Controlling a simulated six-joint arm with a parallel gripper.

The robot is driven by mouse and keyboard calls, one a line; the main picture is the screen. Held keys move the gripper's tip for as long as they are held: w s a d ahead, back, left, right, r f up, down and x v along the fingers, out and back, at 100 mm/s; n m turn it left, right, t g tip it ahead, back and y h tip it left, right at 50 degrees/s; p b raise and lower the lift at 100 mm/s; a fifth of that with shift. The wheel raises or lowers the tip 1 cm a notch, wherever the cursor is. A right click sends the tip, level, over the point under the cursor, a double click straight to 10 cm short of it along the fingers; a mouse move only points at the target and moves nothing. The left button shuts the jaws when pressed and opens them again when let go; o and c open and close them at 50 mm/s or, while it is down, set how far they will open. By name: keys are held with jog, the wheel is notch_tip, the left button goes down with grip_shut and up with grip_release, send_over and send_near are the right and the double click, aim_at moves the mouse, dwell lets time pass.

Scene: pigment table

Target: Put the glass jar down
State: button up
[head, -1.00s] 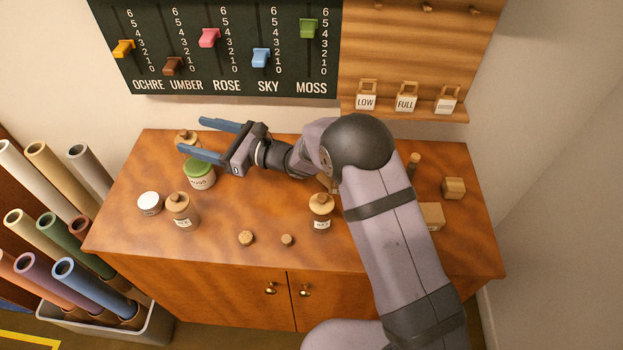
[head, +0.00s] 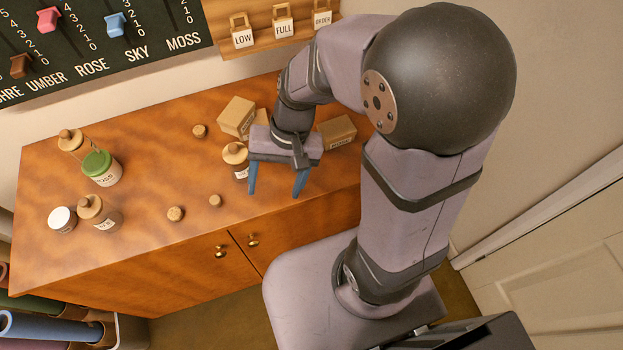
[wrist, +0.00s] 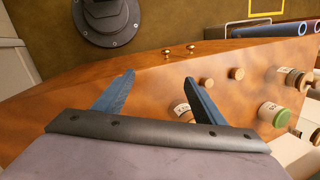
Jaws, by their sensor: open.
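My gripper (head: 274,192) is open with nothing between its blue fingers. It is over the table's front right part, fingers pointing to the front edge. A cork-lidded glass jar (head: 236,160) stands upright just left of it, partly hidden by it; in the wrist view this jar (wrist: 181,109) shows beside the right finger. A green-lidded jar (head: 101,168) stands at the left, with a cork-lidded jar (head: 72,142) behind it. Another cork-lidded jar (head: 99,213) and a white-lidded jar (head: 62,219) stand in front. I cannot tell which jar is meant.
Loose corks (head: 176,214) lie in the table's middle. Two boxes (head: 237,117) (head: 337,131) stand behind and right of my gripper. The wooden tabletop (head: 150,180) is bare between the jars and corks.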

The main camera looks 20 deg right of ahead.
jog(key=s+d+n+t+h, duration=0.1)
jog(key=s+d+n+h, duration=0.1)
jog(key=d, duration=0.7)
jog(key=shift+s+d+n+h, duration=0.2)
jog(key=shift+s+n+h, duration=0.2)
jog(key=shift+n+h, duration=0.25)
jog(key=shift+f, duration=0.1)
